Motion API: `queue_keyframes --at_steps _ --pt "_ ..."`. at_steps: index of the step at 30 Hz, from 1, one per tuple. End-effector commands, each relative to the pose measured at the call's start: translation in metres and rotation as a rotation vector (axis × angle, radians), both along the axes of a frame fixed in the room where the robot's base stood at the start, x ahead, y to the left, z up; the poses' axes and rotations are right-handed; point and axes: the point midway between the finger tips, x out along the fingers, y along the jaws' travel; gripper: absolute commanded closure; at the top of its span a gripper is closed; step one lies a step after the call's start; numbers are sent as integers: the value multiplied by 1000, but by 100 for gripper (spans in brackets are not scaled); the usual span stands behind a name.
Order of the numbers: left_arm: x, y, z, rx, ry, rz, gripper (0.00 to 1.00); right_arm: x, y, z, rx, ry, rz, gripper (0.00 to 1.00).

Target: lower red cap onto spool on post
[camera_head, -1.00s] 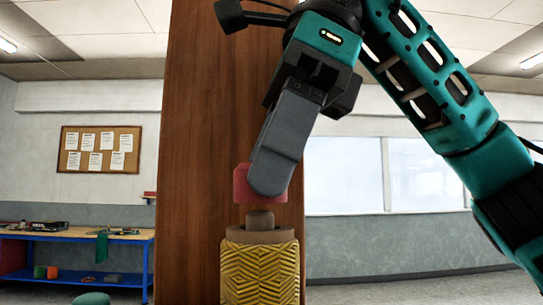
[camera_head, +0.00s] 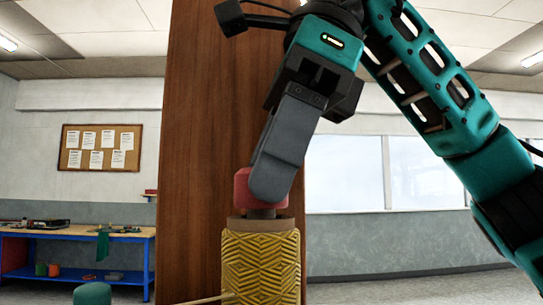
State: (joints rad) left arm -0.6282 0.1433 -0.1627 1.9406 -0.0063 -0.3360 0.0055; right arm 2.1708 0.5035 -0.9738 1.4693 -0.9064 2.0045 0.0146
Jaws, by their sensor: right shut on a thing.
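The red cap (camera_head: 243,191) is held between the fingers of my right gripper (camera_head: 268,190), which is shut on it and points down. The grey finger hides much of the cap's right part. Directly below stands the spool (camera_head: 261,262), wound with yellow patterned cord, with a brown top rim (camera_head: 240,224). A short stretch of the dark post (camera_head: 262,214) shows between the cap and the spool's top. Whether the cap touches the post I cannot tell.
A tall brown wooden panel (camera_head: 205,150) rises behind the spool. A thin light stick (camera_head: 208,299) shows at the spool's lower left. A blue workbench (camera_head: 75,273) stands far left, with a green rounded object (camera_head: 92,294) at the bottom edge.

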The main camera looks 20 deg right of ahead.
Motion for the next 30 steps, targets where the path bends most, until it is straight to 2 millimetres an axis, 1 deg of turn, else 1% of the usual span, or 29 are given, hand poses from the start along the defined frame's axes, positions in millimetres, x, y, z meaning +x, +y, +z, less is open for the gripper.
queue_keyframes --at_steps 9,10,18,26,30 --pt "0 0 -1 0 0 0 57 0 0 -2 1 0 -1 86" --pt "0 0 -1 0 0 0 57 0 0 -2 1 0 -1 54" --pt "0 0 -1 0 -1 0 57 0 0 -2 1 0 -1 28" --pt "2 0 1 0 -5 -1 57 0 0 -1 0 0 -1 27" --pt "3 0 6 0 -7 0 57 0 -4 9 0 0 -3 27"
